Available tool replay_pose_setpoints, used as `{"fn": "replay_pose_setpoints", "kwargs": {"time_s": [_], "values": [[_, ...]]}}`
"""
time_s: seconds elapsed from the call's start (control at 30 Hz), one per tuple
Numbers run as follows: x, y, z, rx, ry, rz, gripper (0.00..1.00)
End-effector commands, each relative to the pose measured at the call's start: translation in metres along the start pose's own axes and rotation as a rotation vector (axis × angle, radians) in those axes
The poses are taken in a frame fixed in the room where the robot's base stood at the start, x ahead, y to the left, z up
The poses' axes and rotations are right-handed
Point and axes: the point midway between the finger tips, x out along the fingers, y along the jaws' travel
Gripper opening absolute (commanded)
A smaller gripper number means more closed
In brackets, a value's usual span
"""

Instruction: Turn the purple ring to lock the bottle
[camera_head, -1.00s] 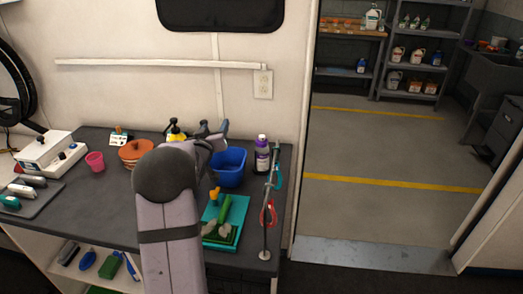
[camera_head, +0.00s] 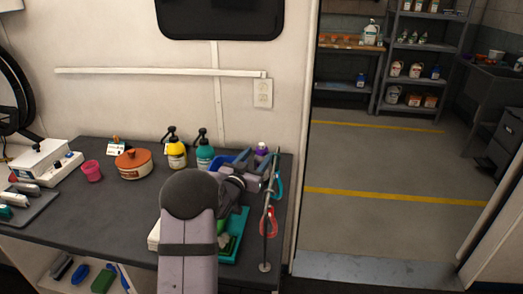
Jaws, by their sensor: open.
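A bottle with a purple top (camera_head: 262,147) stands at the back right of the counter. Only its upper end shows, and my gripper hides the body below. I cannot make out a separate purple ring or how it is turned. My gripper (camera_head: 264,164) is open, at the near side of the bottle. I cannot tell whether its fingers are around the bottle or touching it.
A blue tub (camera_head: 219,162) and a green tray (camera_head: 240,222) lie partly behind my arm. A post with teal and red loops (camera_head: 268,222) stands close at the right. Yellow (camera_head: 177,154) and teal (camera_head: 205,154) pump bottles stand to the left.

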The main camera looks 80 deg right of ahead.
Motion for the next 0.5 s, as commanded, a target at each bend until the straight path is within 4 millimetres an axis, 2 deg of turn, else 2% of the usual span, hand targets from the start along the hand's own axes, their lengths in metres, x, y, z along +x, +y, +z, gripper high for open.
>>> {"fn": "replay_pose_setpoints", "kwargs": {"time_s": [0.2, 0.5], "values": [[0.025, 0.001, -0.001, -0.001, 0.001, 0.001, 0.52], [0.039, 0.0, 0.0, -0.001, 0.0, 0.0, 0.52]]}}
